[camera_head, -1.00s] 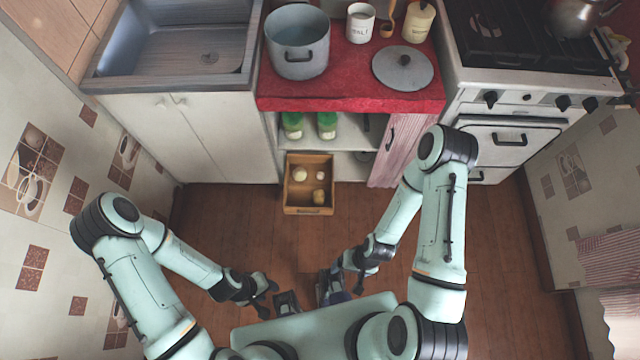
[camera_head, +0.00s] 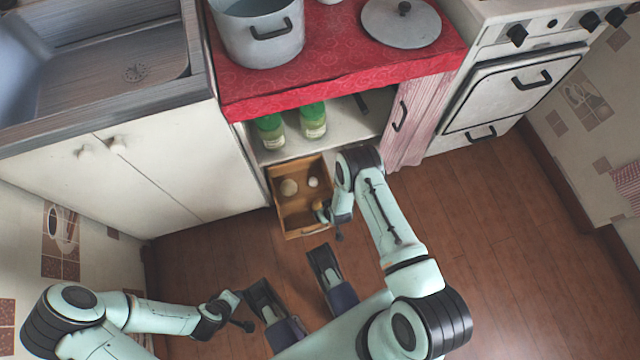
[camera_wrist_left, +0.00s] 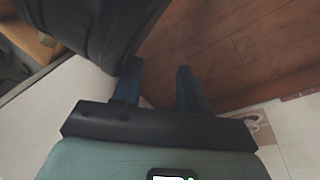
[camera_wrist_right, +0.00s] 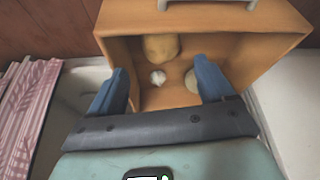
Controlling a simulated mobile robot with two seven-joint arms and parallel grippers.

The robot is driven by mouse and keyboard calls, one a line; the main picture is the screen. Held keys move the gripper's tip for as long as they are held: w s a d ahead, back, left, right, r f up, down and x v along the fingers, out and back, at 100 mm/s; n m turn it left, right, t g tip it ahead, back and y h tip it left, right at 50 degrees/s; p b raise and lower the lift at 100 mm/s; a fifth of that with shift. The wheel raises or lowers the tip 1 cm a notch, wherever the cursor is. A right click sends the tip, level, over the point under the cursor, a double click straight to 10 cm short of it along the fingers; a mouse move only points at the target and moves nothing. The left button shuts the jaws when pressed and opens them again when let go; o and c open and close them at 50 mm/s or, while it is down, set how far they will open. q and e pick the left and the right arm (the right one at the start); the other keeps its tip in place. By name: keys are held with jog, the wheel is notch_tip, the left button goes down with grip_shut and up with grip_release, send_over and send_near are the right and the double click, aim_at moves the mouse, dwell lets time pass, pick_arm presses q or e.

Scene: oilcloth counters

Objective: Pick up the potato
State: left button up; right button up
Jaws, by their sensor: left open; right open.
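The potato (camera_wrist_right: 161,46) is a yellow-brown oval lying near the front wall of the open wooden drawer (camera_wrist_right: 275,47), seen in the right wrist view. In the head view the drawer (camera_head: 283,228) is below the counter, and the potato is partly hidden by my right arm. My right gripper (camera_wrist_right: 160,67) is open above the drawer, fingers apart and pointing down into it. Nothing is between its pads, and contact with the potato is not visible. My left gripper (camera_wrist_left: 160,68) is open and empty, away from the drawer over the floor.
A white garlic bulb (camera_wrist_right: 157,77) and a pale round vegetable (camera_wrist_right: 192,82), partly behind a finger, share the drawer. A pot (camera_head: 258,35) and a lid (camera_head: 400,22) sit on the red counter. The floor (camera_head: 500,240) at right is clear.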

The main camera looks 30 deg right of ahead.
jog(key=b+x, duration=0.1)
jog(key=x, duration=0.3)
jog(key=shift+f+b, duration=0.25)
jog(key=shift+b, duration=0.05)
jog(key=b+x, duration=0.2)
jog(key=x, duration=0.3)
jog(key=shift+w+f+b, duration=0.1)
jog(key=shift+f+b, duration=0.05)
jog(key=shift+b, duration=0.15)
jog(key=shift+w+f, duration=0.15)
jog(key=shift+f, duration=0.1)
pick_arm(q)
jog(key=s+a+f+g, duration=0.1)
jog(key=s+f+g, duration=0.2)
jog(key=s+f, duration=0.3)
jog(key=s, duration=0.3)
jog(key=shift+s+n+g, duration=0.2)
jog(key=shift+n+g, duration=0.1)
jog(key=shift+a, duration=0.1)
pick_arm(e)
jog(key=c, duration=0.9)
